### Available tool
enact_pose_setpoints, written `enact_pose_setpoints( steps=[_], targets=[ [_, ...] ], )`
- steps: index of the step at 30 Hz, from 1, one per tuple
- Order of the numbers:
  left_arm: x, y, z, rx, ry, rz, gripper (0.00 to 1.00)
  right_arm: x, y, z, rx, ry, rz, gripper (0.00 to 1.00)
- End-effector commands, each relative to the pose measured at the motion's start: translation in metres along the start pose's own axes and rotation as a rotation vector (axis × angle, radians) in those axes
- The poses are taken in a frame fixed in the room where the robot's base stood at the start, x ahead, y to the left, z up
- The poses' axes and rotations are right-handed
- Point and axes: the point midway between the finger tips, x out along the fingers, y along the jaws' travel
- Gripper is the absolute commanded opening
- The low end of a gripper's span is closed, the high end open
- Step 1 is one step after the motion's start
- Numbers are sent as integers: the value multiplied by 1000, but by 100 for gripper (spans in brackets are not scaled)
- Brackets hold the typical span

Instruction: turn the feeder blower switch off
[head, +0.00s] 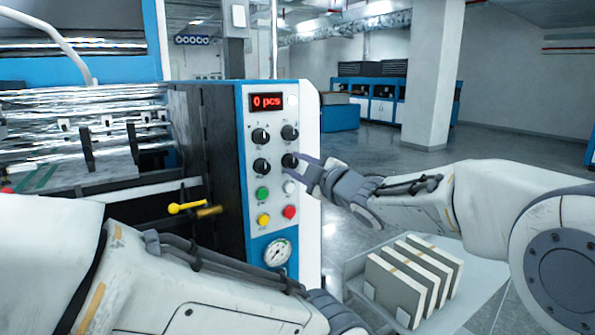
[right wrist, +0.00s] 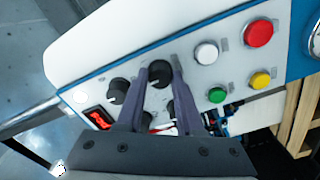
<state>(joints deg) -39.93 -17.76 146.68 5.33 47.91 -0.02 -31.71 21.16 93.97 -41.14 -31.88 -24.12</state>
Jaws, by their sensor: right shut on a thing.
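The blue and white control panel (head: 286,105) carries black rotary knobs in two rows: upper left (head: 260,136), upper right (head: 290,132), lower left (head: 262,166) and lower right (head: 290,160). Their labels are too small to read, so I cannot tell which is the feeder blower switch. My right gripper (head: 301,167) is at the lower right knob. In the right wrist view, its two fingers are shut on this black knob (right wrist: 160,72), one on each side.
Below the knobs are green (head: 263,193), white, yellow and red (head: 289,212) buttons and a gauge (head: 277,252). A red display (head: 267,101) reads "0 pcs". A yellow lever (head: 187,207) sticks out at the left. Several stacked blocks (head: 402,285) stand on a tray at the lower right.

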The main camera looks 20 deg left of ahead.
Motion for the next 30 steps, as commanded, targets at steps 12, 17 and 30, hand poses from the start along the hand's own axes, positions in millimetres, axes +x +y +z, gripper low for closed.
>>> enact_pose_setpoints(
  steps=[12,17,30],
  targets=[
    [0,0,0,0,0,0,72,0,2,0,-5,0,3,40],
    [0,0,0,0,0,0,72,0,1,0,-4,0,2,66],
    [11,-1,1,0,0,0,72,-24,0,1,-3,0,4,66]
  ],
)
